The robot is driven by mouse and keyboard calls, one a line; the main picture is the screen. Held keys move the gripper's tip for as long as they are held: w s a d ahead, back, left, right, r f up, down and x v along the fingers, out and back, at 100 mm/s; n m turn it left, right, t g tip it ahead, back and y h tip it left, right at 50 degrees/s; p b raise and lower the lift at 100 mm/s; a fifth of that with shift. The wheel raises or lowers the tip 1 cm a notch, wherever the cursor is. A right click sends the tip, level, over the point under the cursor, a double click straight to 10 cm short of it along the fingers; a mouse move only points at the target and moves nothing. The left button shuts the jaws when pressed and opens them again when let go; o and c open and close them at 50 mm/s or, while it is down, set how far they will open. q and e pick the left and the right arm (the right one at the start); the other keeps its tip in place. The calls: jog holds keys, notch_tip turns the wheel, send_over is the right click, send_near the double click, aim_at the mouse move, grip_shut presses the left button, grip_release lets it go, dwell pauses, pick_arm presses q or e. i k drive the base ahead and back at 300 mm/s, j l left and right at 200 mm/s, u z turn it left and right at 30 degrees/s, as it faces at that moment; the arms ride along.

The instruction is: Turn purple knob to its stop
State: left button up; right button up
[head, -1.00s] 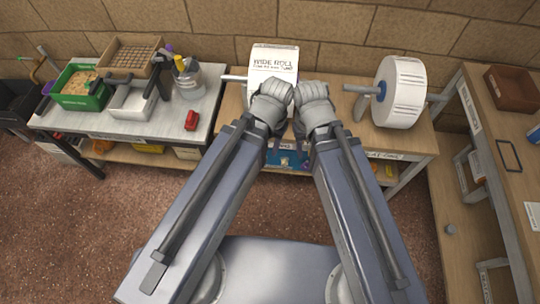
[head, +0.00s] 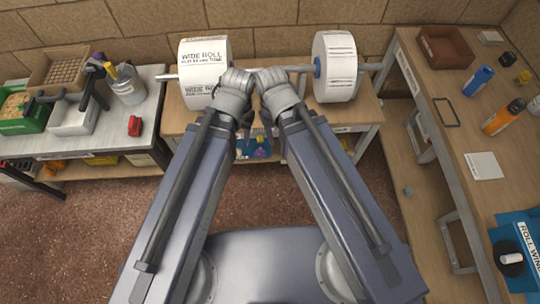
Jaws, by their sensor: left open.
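No part in view can be made out for sure as the purple knob. A small purple item (head: 98,57) shows at the back of the left bench, partly behind a dark tool, too small to identify. My left gripper (head: 244,122) is open, in front of the middle bench near the wide paper roll, with its fingers mostly hidden by the wrist. My right gripper hangs beside it, and its fingers are hidden behind my wrist and arm. Both are far from the purple item.
A wide roll (head: 204,62) and a narrower roll (head: 335,67) sit on a rod over the middle bench. The floor (head: 100,235) at left is clear.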

aim_at(259, 153)
jog(key=u, duration=0.5)
jog(key=z, duration=0.95)
jog(key=j+z, duration=0.25)
jog(key=z, duration=0.2)
jog(key=j+z, duration=0.25)
jog(key=z, duration=0.2)
jog(key=k+j+z, duration=0.1)
jog(key=j+z, duration=0.15)
jog(key=z, duration=0.2)
jog(key=k+j+z, duration=0.2)
jog(key=j, duration=0.35)
jog(key=k+j+z, duration=0.15)
jog(key=k+j, duration=0.3)
jog(key=k+j+z, duration=0.2)
jog(key=k+j, duration=0.2)
jog(key=j, duration=0.15)
